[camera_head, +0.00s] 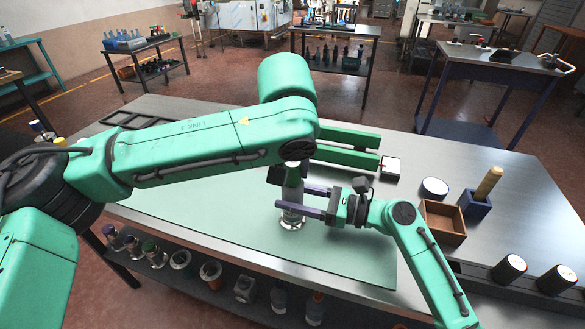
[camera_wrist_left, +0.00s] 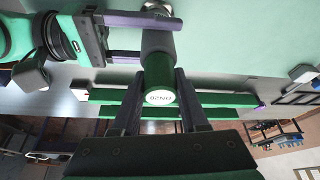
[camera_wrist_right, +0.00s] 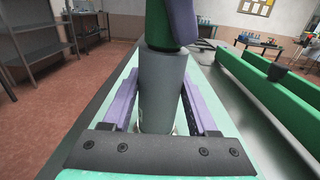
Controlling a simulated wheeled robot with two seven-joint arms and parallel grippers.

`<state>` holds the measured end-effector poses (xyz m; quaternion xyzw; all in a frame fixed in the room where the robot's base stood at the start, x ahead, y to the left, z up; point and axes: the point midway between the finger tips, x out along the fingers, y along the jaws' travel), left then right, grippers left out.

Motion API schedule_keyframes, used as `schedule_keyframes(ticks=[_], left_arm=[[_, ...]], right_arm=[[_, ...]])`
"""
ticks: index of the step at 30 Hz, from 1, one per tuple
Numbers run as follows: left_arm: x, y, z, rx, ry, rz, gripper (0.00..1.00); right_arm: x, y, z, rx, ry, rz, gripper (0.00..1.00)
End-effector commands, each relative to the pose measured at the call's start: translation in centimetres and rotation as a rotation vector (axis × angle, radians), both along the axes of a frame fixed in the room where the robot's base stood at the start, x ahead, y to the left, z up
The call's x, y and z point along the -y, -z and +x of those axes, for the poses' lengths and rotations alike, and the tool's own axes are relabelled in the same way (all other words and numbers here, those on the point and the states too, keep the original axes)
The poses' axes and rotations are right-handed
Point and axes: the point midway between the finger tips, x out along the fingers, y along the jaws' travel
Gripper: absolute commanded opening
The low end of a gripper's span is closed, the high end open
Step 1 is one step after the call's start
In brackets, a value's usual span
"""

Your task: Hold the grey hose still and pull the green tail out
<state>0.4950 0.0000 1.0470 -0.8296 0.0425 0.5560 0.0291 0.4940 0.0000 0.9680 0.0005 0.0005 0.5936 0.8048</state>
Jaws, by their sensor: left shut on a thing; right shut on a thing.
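The grey hose (camera_wrist_right: 160,85) stands upright on the green mat (camera_head: 190,210), its foot in a shiny ring fitting (camera_head: 291,223). The green tail (camera_wrist_left: 160,82) is on top of the hose, in line with it, with a white lettered end face. My right gripper (camera_head: 294,198) comes in from the right and is shut on the grey hose, one purple finger on each side. My left gripper (camera_wrist_left: 162,76) reaches from above and is shut on the green tail. In the head view my left forearm hides most of the tail and the left gripper.
Green bars (camera_head: 345,147) lie behind the hose, with a small white-topped block (camera_head: 391,168) at their right end. An open wooden box (camera_head: 444,222) and a blue holder (camera_head: 475,204) stand right. Mat to the hose's left front is clear.

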Motion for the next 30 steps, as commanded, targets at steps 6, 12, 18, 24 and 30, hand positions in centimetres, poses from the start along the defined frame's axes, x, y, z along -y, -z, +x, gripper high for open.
schedule_keyframes(ticks=[6, 12, 18, 24, 30], left_arm=[[0.1, -0.7, 0.1, 0.007, 0.0, -0.004, 0.0], [0.1, -1.1, 0.1, 0.008, 0.0, -0.004, 0.0], [0.0, -1.5, 0.1, 0.009, 0.0, -0.003, 0.0], [0.1, -1.9, 0.1, 0.009, 0.0, -0.005, 0.0], [0.1, -2.2, 0.1, 0.009, 0.0, -0.005, 0.0]], right_arm=[[0.0, 0.0, 0.0, 0.0, 0.001, -0.001, 0.0], [0.0, 0.1, 0.0, -0.002, 0.0, -0.003, 0.0], [0.0, 0.1, 0.0, -0.002, 0.0, -0.003, 0.0], [0.0, 0.2, 0.0, -0.002, 0.0, -0.004, 0.0], [0.0, 0.2, 0.0, -0.003, 0.0, -0.003, 0.0]])
